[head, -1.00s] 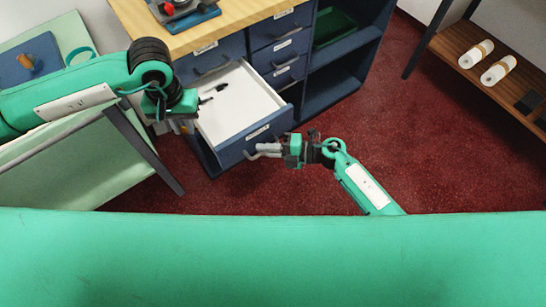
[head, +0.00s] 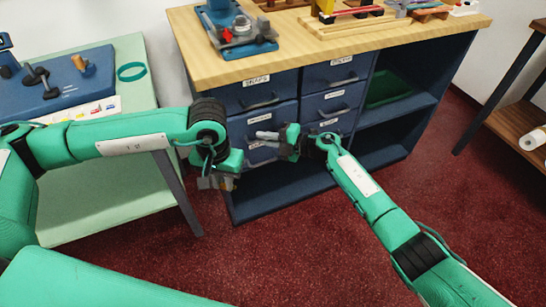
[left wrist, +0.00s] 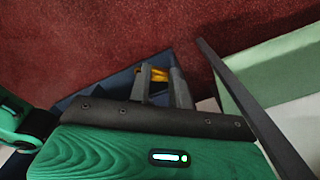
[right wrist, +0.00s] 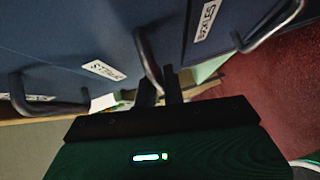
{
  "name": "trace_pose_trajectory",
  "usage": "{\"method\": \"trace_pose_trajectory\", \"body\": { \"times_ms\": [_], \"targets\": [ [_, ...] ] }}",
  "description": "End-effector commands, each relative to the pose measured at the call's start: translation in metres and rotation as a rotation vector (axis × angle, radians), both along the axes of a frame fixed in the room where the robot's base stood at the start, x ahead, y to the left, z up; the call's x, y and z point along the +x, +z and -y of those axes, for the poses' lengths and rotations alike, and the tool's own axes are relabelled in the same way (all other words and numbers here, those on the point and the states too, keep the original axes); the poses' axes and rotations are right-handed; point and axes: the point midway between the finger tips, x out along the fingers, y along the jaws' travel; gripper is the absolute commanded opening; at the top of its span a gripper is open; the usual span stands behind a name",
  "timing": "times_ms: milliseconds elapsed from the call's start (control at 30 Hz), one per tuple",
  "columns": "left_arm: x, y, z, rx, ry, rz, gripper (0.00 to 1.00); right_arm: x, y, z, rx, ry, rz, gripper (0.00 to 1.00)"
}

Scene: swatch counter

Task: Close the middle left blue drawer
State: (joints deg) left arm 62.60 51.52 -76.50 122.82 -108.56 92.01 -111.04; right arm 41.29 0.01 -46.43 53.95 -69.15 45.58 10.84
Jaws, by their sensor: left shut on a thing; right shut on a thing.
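The middle left blue drawer (head: 238,127) sits in the left column of the cabinet. Its front looks flush or nearly flush with the fronts around it. My right gripper (head: 268,136) is at this drawer's front, shut on its handle. In the right wrist view the grey curved handle (right wrist: 146,58) runs down to my fingertips (right wrist: 160,78). My left gripper (head: 212,183) hangs left of the cabinet, away from the drawer. In the left wrist view it is shut on a small yellow-orange thing (left wrist: 159,74), mostly hidden by the fingers.
The wooden countertop (head: 330,45) carries a blue device (head: 235,30) and several small items. A green bin (head: 388,88) sits in the open shelf at right. A pale green table (head: 140,120) stands left, and a brown shelf (head: 515,125) right. Red floor in front is clear.

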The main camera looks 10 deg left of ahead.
Motion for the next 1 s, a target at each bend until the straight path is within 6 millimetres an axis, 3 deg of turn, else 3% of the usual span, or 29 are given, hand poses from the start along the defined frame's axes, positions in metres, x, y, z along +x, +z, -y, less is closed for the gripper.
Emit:
{"method": "trace_pose_trajectory", "body": {
  "times_ms": [200,633,667,733,1000],
  "targets": [
    [0.000,-0.013,0.000,0.000,0.000,0.000,0.00,0.012,-0.002,-0.008,-0.001,-0.002,0.000,0.00],
    [0.000,-0.013,0.000,0.000,0.000,0.000,0.00,0.016,0.001,-0.009,0.000,-0.007,0.002,0.00],
    [0.000,-0.013,0.000,0.000,0.000,0.000,0.00,0.016,0.001,-0.009,0.001,-0.007,0.002,0.16],
    [0.000,-0.013,0.000,0.000,0.000,0.000,0.00,0.016,0.001,-0.010,0.000,-0.006,0.002,0.29],
    [0.000,-0.013,0.000,0.000,0.000,0.000,0.00,0.015,0.002,-0.011,0.002,-0.003,0.002,0.32]
  ]
}}
